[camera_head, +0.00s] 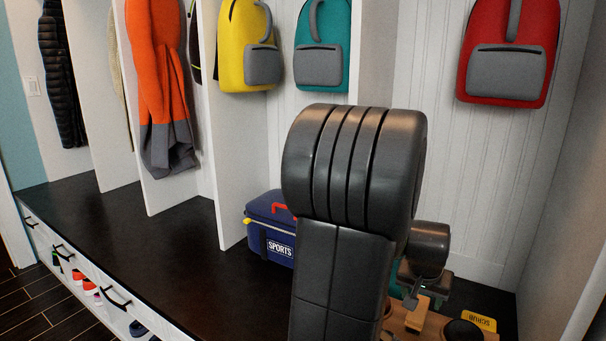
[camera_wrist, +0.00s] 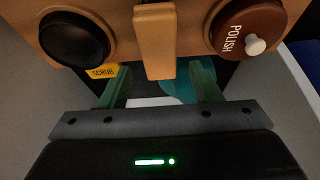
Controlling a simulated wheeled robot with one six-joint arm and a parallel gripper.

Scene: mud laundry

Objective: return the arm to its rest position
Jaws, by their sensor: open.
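My arm (camera_head: 345,220) rises through the middle of the head view and hides most of my gripper there. In the wrist view my gripper (camera_wrist: 158,82) is open, with its two green fingers apart and nothing held between them. Just past the fingertips is a wooden shoe-care caddy (camera_wrist: 118,18) with an upright wooden bar (camera_wrist: 155,45). The bar lines up with the gap between the fingers; I cannot tell how far apart they are in depth. The caddy also shows in the head view (camera_head: 432,326), partly hidden by my arm.
A black round tin (camera_wrist: 74,39), a brown POLISH tin (camera_wrist: 248,27) and a yellow SCRUB item (camera_wrist: 103,71) are at the caddy. A blue SPORTS bag (camera_head: 270,228) sits on the dark bench (camera_head: 150,235). Backpacks and coats hang above. The bench's left stretch is clear.

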